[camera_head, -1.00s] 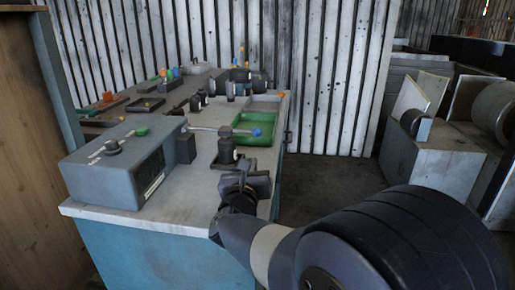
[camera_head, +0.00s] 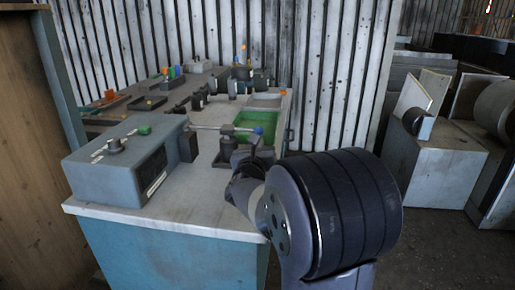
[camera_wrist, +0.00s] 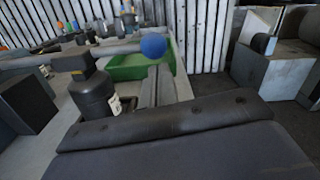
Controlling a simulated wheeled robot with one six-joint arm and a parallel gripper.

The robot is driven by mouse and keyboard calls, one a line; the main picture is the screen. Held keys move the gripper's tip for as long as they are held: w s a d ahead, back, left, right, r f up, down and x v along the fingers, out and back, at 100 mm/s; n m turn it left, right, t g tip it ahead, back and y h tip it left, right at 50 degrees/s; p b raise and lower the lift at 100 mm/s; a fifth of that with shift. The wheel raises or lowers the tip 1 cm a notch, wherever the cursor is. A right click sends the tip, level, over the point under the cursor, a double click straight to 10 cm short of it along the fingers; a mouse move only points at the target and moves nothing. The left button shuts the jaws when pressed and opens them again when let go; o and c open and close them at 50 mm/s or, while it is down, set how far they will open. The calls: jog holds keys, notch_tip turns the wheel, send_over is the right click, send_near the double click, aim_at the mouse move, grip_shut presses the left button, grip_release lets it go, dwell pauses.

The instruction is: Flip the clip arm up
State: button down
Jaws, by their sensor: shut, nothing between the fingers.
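The clip arm (camera_head: 210,128) is a thin metal rod lying about level, with a blue ball (camera_head: 258,131) at its right end. It crosses the top of a dark upright post (camera_head: 228,150) on the bench. My gripper (camera_head: 257,141) is shut and empty, with its tips just below the blue ball. In the wrist view the blue ball (camera_wrist: 153,45) sits just past the closed fingers (camera_wrist: 156,84), and the black post (camera_wrist: 95,95) stands to their left. I cannot tell whether the fingers touch the ball or the rod.
A grey control box (camera_head: 118,160) stands at the bench's left front. A green tray (camera_head: 270,125) lies behind the ball, close to the bench's right edge. Several dark fixtures line the back of the bench (camera_head: 190,205). The floor to the right is open before grey blocks (camera_head: 435,165).

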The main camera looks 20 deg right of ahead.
notch_tip(320, 180, up, 16)
jog(key=w+a+n+p, duration=0.25)
jog(key=n+p, duration=0.55)
jog(key=p, duration=0.5)
jog(key=w+a+r+n+p, duration=0.4)
jog(key=a+p, duration=0.3)
jog(key=p, duration=0.1)
jog(key=w+a+r+n+y+p, duration=0.1)
jog(key=w+a+r+n+p, duration=0.3)
jog(key=a+p, duration=0.3)
jog(key=shift+w+r+n+p, duration=0.3)
jog(key=shift+r+n+p, duration=0.3)
jog(key=shift+n, duration=0.1)
jog(key=shift+a, duration=0.15)
